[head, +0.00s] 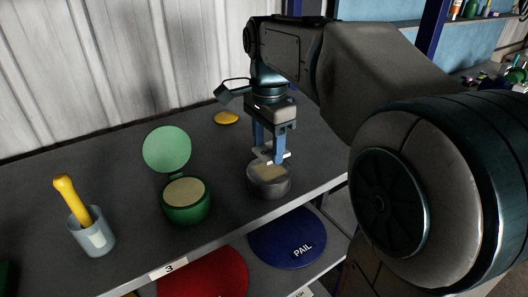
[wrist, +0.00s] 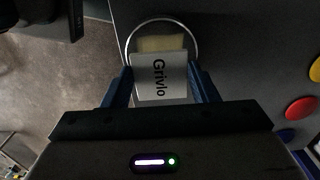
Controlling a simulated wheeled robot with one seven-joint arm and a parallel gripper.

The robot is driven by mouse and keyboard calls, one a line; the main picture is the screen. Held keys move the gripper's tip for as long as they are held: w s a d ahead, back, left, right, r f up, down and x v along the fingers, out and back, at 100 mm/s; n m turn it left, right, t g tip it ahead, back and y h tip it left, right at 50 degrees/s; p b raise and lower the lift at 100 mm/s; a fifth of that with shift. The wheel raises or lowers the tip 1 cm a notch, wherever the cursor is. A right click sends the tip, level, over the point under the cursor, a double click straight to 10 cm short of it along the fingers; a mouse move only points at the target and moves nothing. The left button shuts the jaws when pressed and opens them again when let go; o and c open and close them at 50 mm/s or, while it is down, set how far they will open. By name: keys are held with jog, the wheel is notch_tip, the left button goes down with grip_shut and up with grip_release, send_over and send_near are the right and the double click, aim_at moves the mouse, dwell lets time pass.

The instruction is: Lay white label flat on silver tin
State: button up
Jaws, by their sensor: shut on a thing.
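The silver tin (head: 268,182) stands on the dark shelf, right of the green tin. A pale yellow patch shows on its top, and its round rim (wrist: 163,20) shows in the wrist view. My gripper (head: 269,157) is right above the tin, fingers pointing down. It is shut on the white label (wrist: 160,76), which reads "Grivlo" in the wrist view. The label is between the two blue fingers and overlaps part of the tin's top in that view. I cannot tell whether the label touches the tin.
A green tin (head: 186,210) with its lid open stands to the left. Further left is a cup (head: 91,236) with a yellow-handled tool. A yellow disc (head: 227,118) lies behind. The shelf edge is close in front, with red and blue lids below.

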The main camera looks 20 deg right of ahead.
aim_at(267, 151)
notch_tip(267, 151, down, 4)
jog(key=shift+w+f+p, duration=0.1)
jog(key=shift+p, duration=0.2)
